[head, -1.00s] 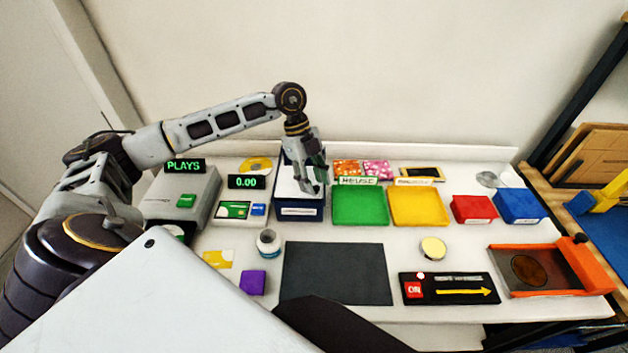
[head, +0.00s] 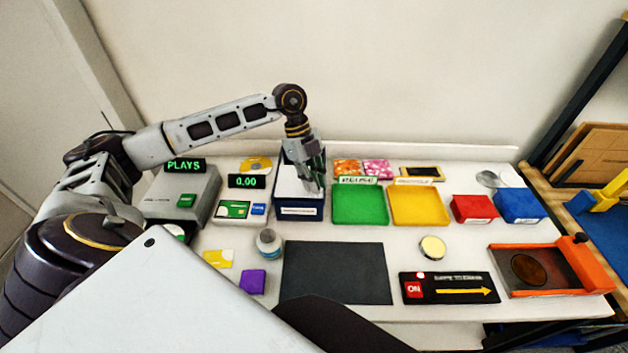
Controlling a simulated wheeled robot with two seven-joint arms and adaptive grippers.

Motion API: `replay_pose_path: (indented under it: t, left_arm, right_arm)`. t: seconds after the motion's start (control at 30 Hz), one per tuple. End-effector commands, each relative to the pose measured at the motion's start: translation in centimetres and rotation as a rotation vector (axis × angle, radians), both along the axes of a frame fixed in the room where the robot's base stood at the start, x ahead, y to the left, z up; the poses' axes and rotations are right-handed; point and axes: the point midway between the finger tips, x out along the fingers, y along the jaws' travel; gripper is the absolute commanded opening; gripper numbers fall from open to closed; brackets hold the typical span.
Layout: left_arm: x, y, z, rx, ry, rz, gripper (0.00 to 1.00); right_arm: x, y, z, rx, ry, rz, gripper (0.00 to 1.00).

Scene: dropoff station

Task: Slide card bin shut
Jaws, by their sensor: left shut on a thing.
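The card bin (head: 298,212) is a dark blue box with a white label on its front and a pale top or inside. It stands at the back of the table, left of the green tray. My left gripper (head: 316,184) points down over the right part of the bin, at its front. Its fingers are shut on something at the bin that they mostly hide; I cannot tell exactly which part. My right gripper is not in view.
A green tray (head: 360,220) and a yellow tray (head: 419,220) stand right of the bin. A scale-like unit (head: 240,211) with a 0.00 display is close on its left. A dark mat (head: 337,273) lies in front. A small round jar (head: 268,243) stands nearby.

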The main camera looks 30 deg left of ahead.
Motion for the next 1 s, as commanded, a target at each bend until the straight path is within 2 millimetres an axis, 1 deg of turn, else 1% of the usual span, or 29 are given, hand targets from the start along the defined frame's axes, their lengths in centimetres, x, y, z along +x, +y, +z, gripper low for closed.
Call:
replay_pose_path:
  t: [0.17,0.4,0.43,0.6,0.8,1.0]
  left_arm:
    - [-0.6,-0.4,0.0,-0.001,0.002,-0.001,0.0]
    - [-0.8,-0.6,-0.1,-0.003,0.006,-0.004,0.0]
    - [-0.8,-0.6,-0.1,-0.003,0.006,-0.004,0.2]
    - [-0.8,-0.5,-0.1,-0.002,0.004,-0.004,0.4]
    - [-0.7,-0.4,0.0,-0.001,0.003,-0.002,0.4]
    - [-0.6,-0.3,0.2,-0.001,0.001,0.0,0.4]
  right_arm:
    - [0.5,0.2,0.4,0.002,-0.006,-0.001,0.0]
    - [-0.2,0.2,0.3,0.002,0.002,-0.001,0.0]
    - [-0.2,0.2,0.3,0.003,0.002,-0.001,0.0]
    - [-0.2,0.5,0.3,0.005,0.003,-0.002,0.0]
    - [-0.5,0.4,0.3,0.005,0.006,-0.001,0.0]
    - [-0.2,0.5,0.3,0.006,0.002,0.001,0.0]
